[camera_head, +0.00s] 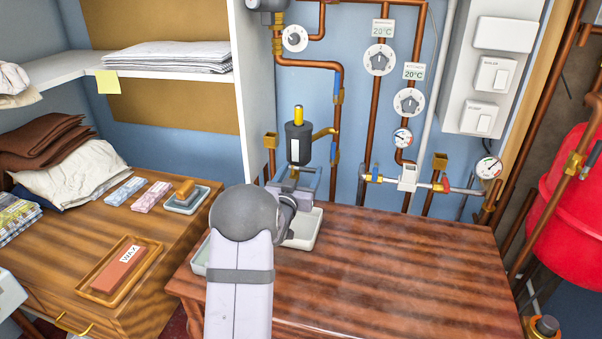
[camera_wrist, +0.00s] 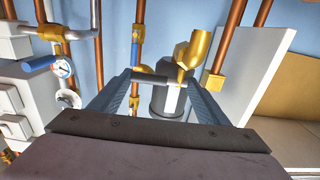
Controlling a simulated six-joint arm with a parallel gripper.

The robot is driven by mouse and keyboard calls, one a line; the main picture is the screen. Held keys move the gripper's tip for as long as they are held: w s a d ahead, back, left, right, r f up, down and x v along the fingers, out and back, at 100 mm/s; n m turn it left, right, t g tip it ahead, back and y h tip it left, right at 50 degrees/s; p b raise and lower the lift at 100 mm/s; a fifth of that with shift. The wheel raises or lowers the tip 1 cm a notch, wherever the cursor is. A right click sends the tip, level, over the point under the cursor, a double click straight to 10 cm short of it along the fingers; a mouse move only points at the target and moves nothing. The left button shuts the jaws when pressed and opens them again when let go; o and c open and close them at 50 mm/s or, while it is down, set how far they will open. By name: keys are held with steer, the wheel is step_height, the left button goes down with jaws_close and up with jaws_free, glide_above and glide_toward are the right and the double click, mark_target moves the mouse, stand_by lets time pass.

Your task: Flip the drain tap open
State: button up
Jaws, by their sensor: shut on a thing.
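The dark grey cylindrical filter body (camera_head: 299,145) with a yellow top stands against the blue wall, with brass pipework at its side. In the wrist view, the brass drain tap (camera_wrist: 193,50) shows at the end of this grey body (camera_wrist: 170,101). A dark grey bar, which looks like the tap's lever (camera_wrist: 152,78), lies crosswise between my fingertips. My gripper (camera_wrist: 158,80) is shut on this lever, one finger at each end. In the head view, my gripper (camera_head: 297,186) is just below the filter body, and my arm hides part of the tap area.
A pale tray (camera_head: 306,232) sits on the wooden table (camera_head: 400,275) below the filter body. Copper pipes, dials and gauges (camera_head: 403,138) line the wall to the right. A white partition (camera_head: 255,90) stands close on the left. The table's right part is clear.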

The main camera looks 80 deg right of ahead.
mark_target(308, 168)
steer(key=shift+w+m+g, duration=0.1)
steer(key=shift+m+g, duration=0.2)
steer(key=shift+g, duration=0.2)
steer(key=shift+w+a+r+m+g, duration=0.1)
steer(key=shift+m+g, duration=0.25)
steer(key=shift+g, duration=0.2)
steer(key=shift+w+a+r+m+g, duration=0.1)
steer(key=shift+m+g, duration=0.25)
steer(key=shift+g, duration=0.2)
steer(key=m+g, duration=0.1)
steer(key=g, duration=0.1)
steer(key=m+g+y+p, duration=0.1)
steer(key=g, duration=0.1)
steer(key=w+m+g+y+p, duration=0.1)
steer(key=m+g, duration=0.1)
steer(key=shift+a, duration=0.4)
steer(key=shift+w+a+m+g+y, duration=0.1)
steer(key=shift+w+m+g+y, duration=0.05)
steer(key=shift+m+g+y, duration=0.65)
steer(key=shift+w+m+g+y, duration=0.15)
steer(key=shift+m+g+y, duration=0.5)
steer(key=shift+g, duration=0.25)
steer(key=shift+w+m+g+y+b, duration=0.15)
steer(key=shift+m+g+y+b, duration=0.1)
steer(key=shift+g+y+b, duration=0.15)
steer(key=shift+w+r+m+g+y+b, duration=0.1)
steer(key=shift+m+g+y+b, duration=0.45)
steer(key=shift+y, duration=0.2)
